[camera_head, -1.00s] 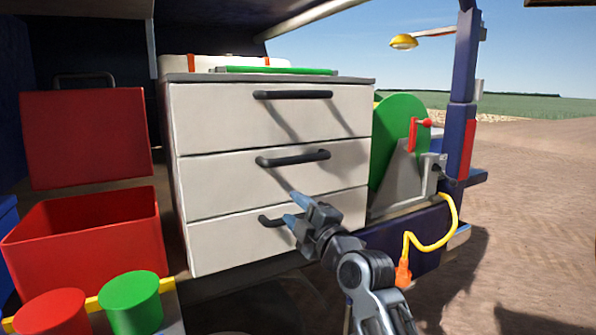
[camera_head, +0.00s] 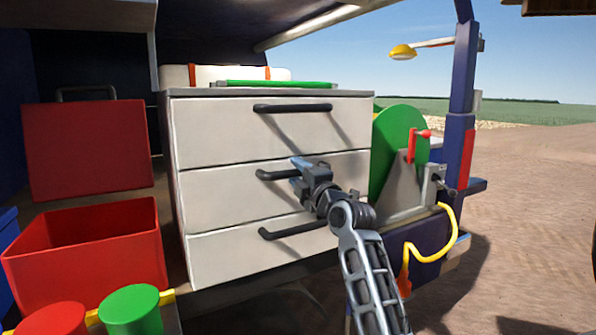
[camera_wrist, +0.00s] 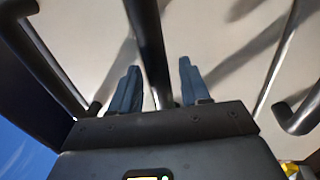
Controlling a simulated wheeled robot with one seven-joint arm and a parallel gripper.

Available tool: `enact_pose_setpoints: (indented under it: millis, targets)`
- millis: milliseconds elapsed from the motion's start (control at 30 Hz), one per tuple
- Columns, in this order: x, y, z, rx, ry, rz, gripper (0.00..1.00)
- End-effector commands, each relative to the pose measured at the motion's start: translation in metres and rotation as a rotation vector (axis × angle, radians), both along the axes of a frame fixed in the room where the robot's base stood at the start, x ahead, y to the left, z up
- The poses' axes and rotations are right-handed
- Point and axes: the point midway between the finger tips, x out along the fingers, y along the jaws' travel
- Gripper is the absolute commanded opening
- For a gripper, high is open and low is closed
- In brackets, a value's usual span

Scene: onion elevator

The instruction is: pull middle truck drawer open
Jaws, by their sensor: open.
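The middle drawer (camera_head: 215,194) is a pale front in the cabinet, flush with the drawers above and below. Its dark bar handle (camera_head: 272,175) is partly hidden behind my gripper (camera_head: 295,173), which is at the handle's right part. In the wrist view, the open blue-grey fingers of my gripper (camera_wrist: 160,66) lie on either side of the dark handle bar (camera_wrist: 148,35), which passes between them. A gap shows between the bar and each finger. The pale drawer front is just beyond the fingertips.
The top drawer handle (camera_head: 292,108) and bottom drawer handle (camera_head: 292,231) lie above and below. A green reel (camera_head: 396,140) on a grey bracket stands right of the cabinet. An open red box (camera_head: 90,250) and a green cylinder (camera_head: 131,312) are at left.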

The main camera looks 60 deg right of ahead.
Motion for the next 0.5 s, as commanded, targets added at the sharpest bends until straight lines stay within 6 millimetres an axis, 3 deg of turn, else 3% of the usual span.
enact_pose_setpoints:
  millis: [300, 500]
  targets:
    - [0.0027, -0.0016, 0.0004, -0.001, -0.001, 0.0, 0.46]
    - [0.0027, -0.0016, 0.0004, 0.0, 0.0, 0.0, 0.27]
